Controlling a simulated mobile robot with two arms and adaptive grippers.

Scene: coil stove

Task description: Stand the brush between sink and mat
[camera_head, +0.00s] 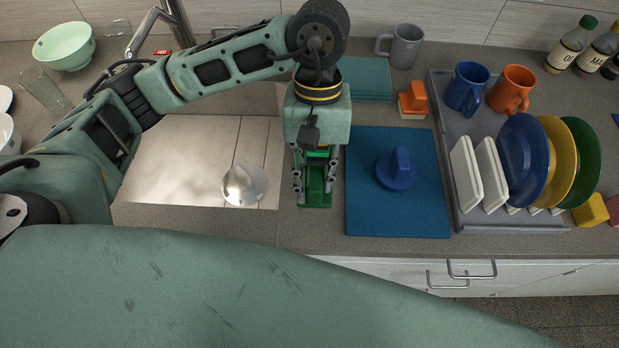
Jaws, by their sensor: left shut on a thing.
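My left gripper (316,185) points down over the counter strip between the sink and the blue mat. It is shut on a green brush (315,200), whose upper part is partly hidden by the fingers and palm. The brush looks upright, with its wide green base at or close to the counter; I cannot tell whether it touches. My right gripper is not in view.
A grey drying tray (462,215) with mugs, white boards and coloured plates stands right of the mat. Behind the mat are folded teal cloths (365,80), an orange-handled object (413,100) and a grey mug (405,45). My large green arm link crosses the front.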

